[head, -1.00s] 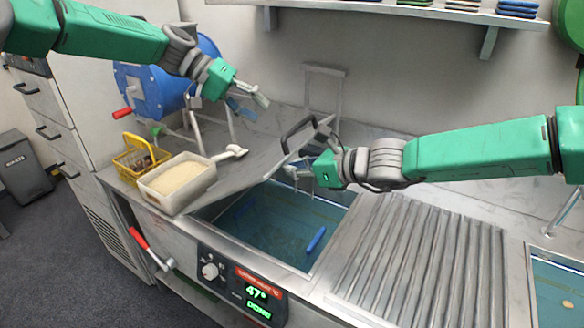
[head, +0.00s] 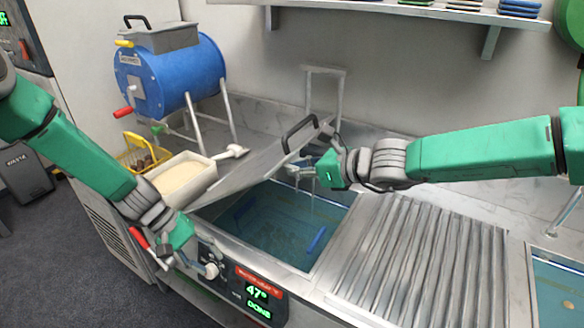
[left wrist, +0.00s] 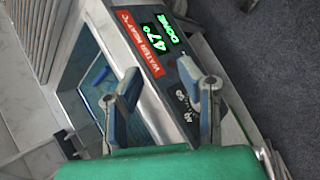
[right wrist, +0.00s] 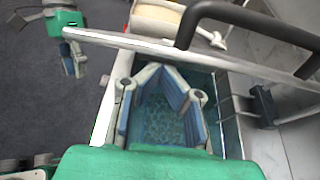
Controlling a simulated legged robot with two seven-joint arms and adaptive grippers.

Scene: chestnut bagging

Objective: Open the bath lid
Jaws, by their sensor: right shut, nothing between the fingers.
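My right gripper (head: 300,171) is shut and empty at the lid's raised right edge. In the right wrist view the lid's edge (right wrist: 150,45) and handle (right wrist: 255,22) cross just beyond the fingers. Whether they touch the lid is unclear. My left gripper (head: 184,266) is open and empty in front of the control panel; its parted fingers show in the left wrist view (left wrist: 160,75).
A white tub (head: 205,175) with a scoop and a yellow basket (head: 127,158) stand left of the lid. A blue drum (head: 190,75) is behind. A red lever (head: 138,237) is near my left gripper. The ribbed draining board (head: 415,260) is clear.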

